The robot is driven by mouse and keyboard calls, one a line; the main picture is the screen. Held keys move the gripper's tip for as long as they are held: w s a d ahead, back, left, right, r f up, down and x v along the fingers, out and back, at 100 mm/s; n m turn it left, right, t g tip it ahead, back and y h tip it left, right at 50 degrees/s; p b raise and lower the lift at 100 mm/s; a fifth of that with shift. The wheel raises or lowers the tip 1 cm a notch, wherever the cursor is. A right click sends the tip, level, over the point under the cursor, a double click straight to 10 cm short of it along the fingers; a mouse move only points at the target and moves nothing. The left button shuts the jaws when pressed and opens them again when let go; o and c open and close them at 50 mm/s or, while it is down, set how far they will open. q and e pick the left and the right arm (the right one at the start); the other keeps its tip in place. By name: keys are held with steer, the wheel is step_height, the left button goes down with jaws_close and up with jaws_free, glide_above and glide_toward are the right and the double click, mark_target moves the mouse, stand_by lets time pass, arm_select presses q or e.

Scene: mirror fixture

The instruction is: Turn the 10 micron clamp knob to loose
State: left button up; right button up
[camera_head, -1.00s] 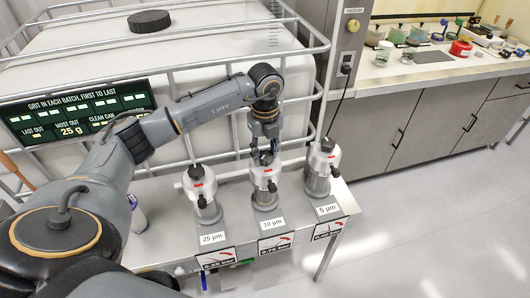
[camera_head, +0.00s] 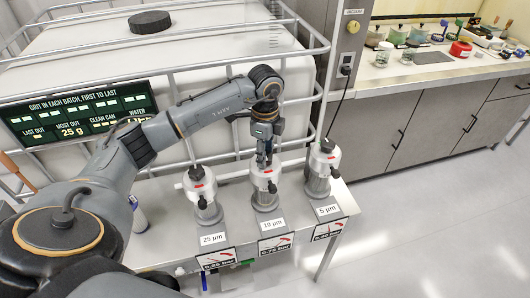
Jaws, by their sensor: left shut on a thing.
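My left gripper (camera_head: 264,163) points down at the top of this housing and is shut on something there. Its fingers hide what they hold; I cannot tell which part it is. My right gripper is not in view.
The 25 µm housing (camera_head: 202,190) stands close on the left and the 5 µm housing (camera_head: 320,170) close on the right. Behind is a large white caged tank (camera_head: 90,50). A pressure card (camera_head: 275,244) hangs at the bench front. The floor at right is clear.

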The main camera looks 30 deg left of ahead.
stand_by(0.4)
arm_select(q)
steer(key=o, duration=1.2)
steer(key=shift+c, duration=0.2)
step_height(320, 180, up, 12)
